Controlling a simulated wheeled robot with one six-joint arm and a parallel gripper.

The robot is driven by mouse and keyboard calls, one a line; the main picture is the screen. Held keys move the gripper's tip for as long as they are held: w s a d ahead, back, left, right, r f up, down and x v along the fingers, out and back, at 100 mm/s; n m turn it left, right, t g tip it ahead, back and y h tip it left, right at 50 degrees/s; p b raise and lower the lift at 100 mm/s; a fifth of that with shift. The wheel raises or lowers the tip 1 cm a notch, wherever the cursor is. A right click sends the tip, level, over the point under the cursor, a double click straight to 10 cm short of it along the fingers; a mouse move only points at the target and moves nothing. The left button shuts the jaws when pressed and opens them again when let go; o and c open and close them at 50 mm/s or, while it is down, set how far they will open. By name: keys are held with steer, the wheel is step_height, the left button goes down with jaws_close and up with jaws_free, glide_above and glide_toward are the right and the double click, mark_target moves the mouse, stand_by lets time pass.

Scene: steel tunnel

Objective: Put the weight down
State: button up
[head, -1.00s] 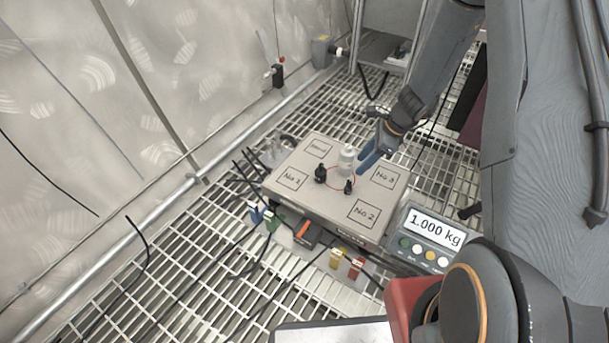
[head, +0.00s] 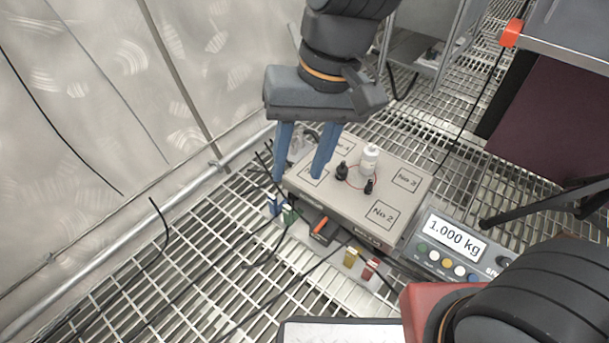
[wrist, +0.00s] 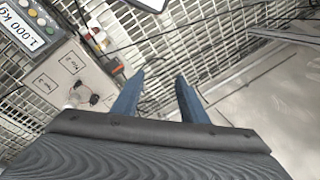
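The pale, bottle-shaped weight (head: 370,160) stands upright on the grey scale platform (head: 340,208), between its marked squares. Two small black knobs (head: 342,172) stand beside it, with a thin red wire around them. My gripper (head: 297,178) is open and its blue fingers hold nothing visible. In the head view the fingers overlap the platform's left corner, left of the weight and apart from it. The wrist view shows the empty gap between the fingers (wrist: 160,78), with the platform off to the left.
The scale display (head: 456,240) reads 1.000 kg, right of the platform. Coloured yellow and red blocks (head: 370,268) and black cables lie in front. A wall runs along the left. Open steel grating (head: 170,275) surrounds the platform. A maroon panel (head: 540,120) stands at right.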

steer(key=s+n, duration=0.1)
steer(key=s+r+n, duration=0.1)
steer(key=s, duration=0.1)
steer(key=s+d+n, duration=0.1)
steer(key=shift+s+r, duration=0.15)
steer(key=shift+s, duration=0.15)
stand_by(1.1)
